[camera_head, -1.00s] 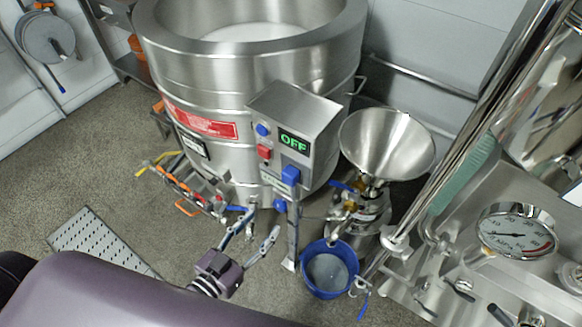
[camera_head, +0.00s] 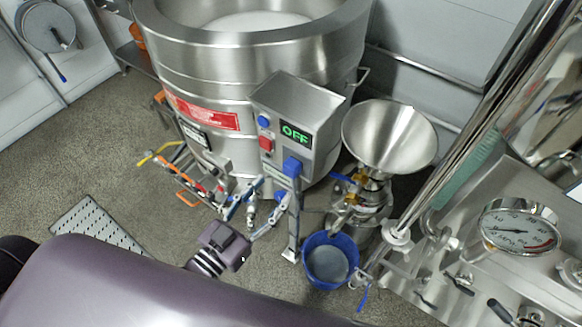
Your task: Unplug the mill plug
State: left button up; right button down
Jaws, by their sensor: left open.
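A blue plug (camera_head: 292,167) sits on the lower front of the grey control box (camera_head: 300,100), below the lit green OFF display (camera_head: 295,134). I take it to be the mill plug; its cable cannot be made out. The mill (camera_head: 362,205), with a steel funnel (camera_head: 390,138) on top, stands right of the box. My left gripper (camera_head: 271,190) is open and empty. Its fingers point up toward the box, with the tips just below and left of the plug, apart from it as far as I can tell. My right gripper is not in view.
A big steel vat (camera_head: 250,62) stands behind the box. A blue bucket (camera_head: 330,262) is on the floor below the mill. Valves and pipes (camera_head: 190,180) lie left of the gripper. A steel machine with a gauge (camera_head: 520,228) fills the right.

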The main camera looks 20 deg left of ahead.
aim_at(288, 173)
pick_arm(q)
jog(key=x, duration=0.7)
jog(key=shift+w, duration=0.15)
jog(key=shift+p, duration=0.5)
dwell(1.0)
grip_shut()
dwell(0.3)
jog(key=p+v, duration=0.1)
jog(key=v, duration=0.5)
jog(key=shift+p, duration=0.3)
dwell(0.8)
dwell(0.3)
